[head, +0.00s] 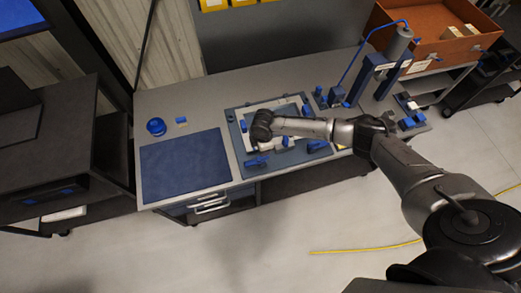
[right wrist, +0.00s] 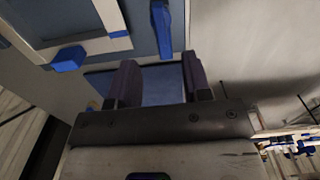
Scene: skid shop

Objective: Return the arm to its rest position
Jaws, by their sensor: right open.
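My right arm (head: 400,165) comes in from the right and reaches out over the workbench. Its dark right gripper (head: 261,127) is above the left part of the pale frame on the blue fixture board (head: 243,165). In the head view its fingers are not clear. In the right wrist view the two fingers (right wrist: 158,72) stand apart, with nothing held between them. The blue mat (right wrist: 165,88) shows behind the gap. My left gripper is not in view.
The bench carries a blue mat (head: 186,166) and a blue round container (head: 156,126). Blue clamps (head: 257,161) stand on the board. A blue post fixture (head: 365,75) and an orange bin (head: 425,22) are at the right. A dark cabinet (head: 60,140) stands left; open floor lies in front.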

